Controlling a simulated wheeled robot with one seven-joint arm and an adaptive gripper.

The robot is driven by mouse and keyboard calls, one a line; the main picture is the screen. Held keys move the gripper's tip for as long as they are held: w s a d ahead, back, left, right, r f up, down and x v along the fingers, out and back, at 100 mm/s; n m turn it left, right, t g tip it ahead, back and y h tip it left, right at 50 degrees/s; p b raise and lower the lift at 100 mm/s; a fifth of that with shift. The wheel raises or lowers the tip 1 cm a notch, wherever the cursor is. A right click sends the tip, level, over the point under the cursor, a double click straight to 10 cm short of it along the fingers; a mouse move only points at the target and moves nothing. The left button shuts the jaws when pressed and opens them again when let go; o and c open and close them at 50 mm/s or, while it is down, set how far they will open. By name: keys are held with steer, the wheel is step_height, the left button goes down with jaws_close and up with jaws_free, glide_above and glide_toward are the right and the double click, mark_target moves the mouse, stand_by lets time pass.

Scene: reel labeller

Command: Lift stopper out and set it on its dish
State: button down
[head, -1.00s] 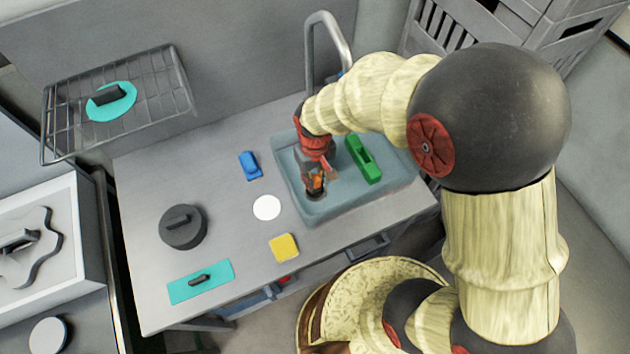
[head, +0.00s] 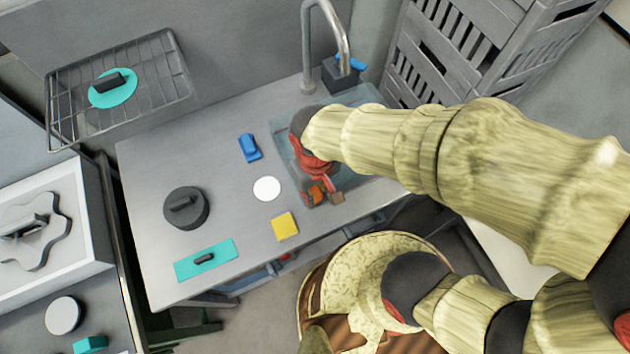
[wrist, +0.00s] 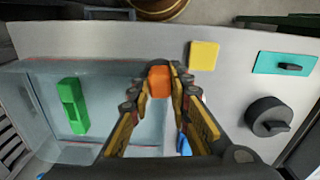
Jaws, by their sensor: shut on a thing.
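My gripper (head: 326,192) is shut on the orange stopper (wrist: 160,80), which sits between the two fingertips in the wrist view. In the head view the stopper (head: 315,194) shows at the front end of the sink (head: 282,140), and it looks raised above the basin. A flat white round dish (head: 267,189) lies on the counter to the left of the sink and of my gripper. It looks empty. In the wrist view my right finger covers most of the dish. The drain is not clearly seen.
A yellow square (head: 285,226), a blue block (head: 249,148), a dark round lidded thing (head: 186,209) and a teal plate with a handle (head: 206,260) lie on the counter (head: 150,175). A green block (wrist: 73,105) lies in the sink. A tall faucet (head: 330,40) stands behind.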

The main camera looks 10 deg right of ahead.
mark_target(316, 192)
steer(key=shift+s+r+p, duration=0.1)
steer(key=shift+r+p, duration=2.75)
steer(key=shift+r, duration=0.7)
steer(key=shift+f, duration=0.1)
